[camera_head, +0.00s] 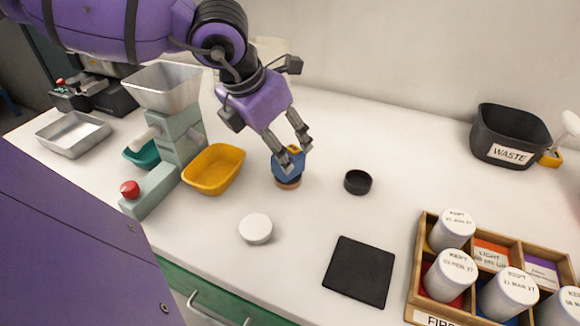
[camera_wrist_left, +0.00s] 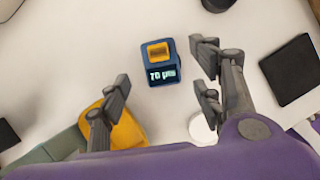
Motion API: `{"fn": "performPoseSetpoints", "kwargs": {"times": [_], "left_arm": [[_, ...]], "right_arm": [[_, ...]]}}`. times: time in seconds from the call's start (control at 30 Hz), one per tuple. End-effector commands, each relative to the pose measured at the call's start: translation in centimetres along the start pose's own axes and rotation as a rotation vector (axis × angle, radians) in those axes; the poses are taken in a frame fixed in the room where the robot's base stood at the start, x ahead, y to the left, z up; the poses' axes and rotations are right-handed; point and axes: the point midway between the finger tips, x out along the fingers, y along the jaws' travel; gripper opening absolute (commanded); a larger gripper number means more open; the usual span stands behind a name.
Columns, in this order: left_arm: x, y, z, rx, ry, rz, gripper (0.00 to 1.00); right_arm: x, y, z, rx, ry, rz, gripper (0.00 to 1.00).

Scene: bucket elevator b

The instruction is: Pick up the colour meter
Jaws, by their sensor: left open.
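The colour meter is a small blue block (camera_head: 287,168) with an orange top part, standing on the white counter near the middle of the head view. A brownish base shows under it. In the left wrist view the blue meter (camera_wrist_left: 163,76) shows a yellow-orange square and a lit display with pale characters. My left gripper (camera_head: 294,150) is open, its fingers pointing down just above the meter and partly covering it in the head view. In the wrist view the meter lies between the spread fingers, beyond their tips. Nothing is held. My right gripper does not show.
A yellow bowl (camera_head: 213,169) and a hopper machine (camera_head: 180,138) stand left of the meter. A white disc (camera_head: 256,229), a black round cap (camera_head: 358,182) and a black mat (camera_head: 359,271) lie nearby. A wooden rack (camera_head: 423,252) with jars and a waste bin (camera_head: 511,133) are at right.

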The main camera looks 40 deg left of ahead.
Motion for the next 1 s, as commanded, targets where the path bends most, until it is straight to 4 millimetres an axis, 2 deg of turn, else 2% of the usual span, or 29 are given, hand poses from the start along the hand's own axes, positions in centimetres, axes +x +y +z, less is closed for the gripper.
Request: {"fn": "performPoseSetpoints", "kwargs": {"times": [0.13, 0.3, 0.47, 0.63, 1.0], "left_arm": [[2.1, -0.3, 0.1, -0.001, 0.001, -0.007, 0.59], [4.0, -0.3, 0.1, -0.002, 0.0, -0.004, 0.59], [4.6, -0.2, 0.2, 0.0, 0.0, 0.0, 0.59], [4.5, -0.2, 0.2, 0.0, -0.001, 0.0, 0.59], [4.5, -0.2, 0.2, 0.0, -0.001, 0.0, 0.11]], "right_arm": [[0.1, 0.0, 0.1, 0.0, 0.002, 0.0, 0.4], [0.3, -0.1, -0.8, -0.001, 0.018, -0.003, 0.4], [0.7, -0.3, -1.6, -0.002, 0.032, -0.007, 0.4], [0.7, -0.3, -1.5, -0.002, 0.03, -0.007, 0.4], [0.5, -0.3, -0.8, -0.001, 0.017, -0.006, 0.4]]}}
